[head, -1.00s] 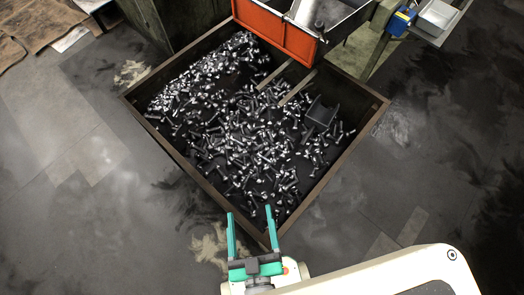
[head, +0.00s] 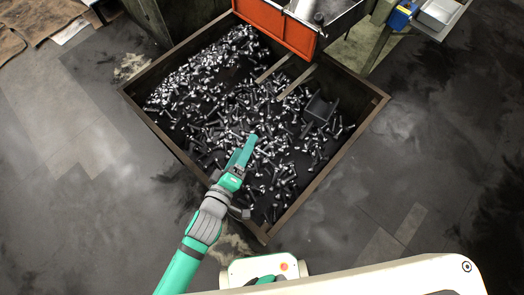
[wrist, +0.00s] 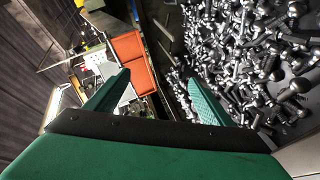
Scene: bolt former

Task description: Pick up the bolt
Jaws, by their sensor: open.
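Many loose silver bolts (head: 222,98) lie scattered in a square, dark, low-walled bin (head: 162,139) on the floor. I cannot tell which single bolt the task means. My gripper (head: 250,140) is over the middle of the bin, with green fingers pointing away from me. In the wrist view, the two fingers of my gripper (wrist: 150,95) stand apart with nothing between them. Bolts (wrist: 265,50) fill the right side of that view, beyond the right finger. The height of the fingers above the bolts is hard to judge.
An orange-red chute front (head: 275,30) overhangs the bin's far edge, with two rails reaching into the bin. A dark bracket-like block (head: 319,108) sits among the bolts at right.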

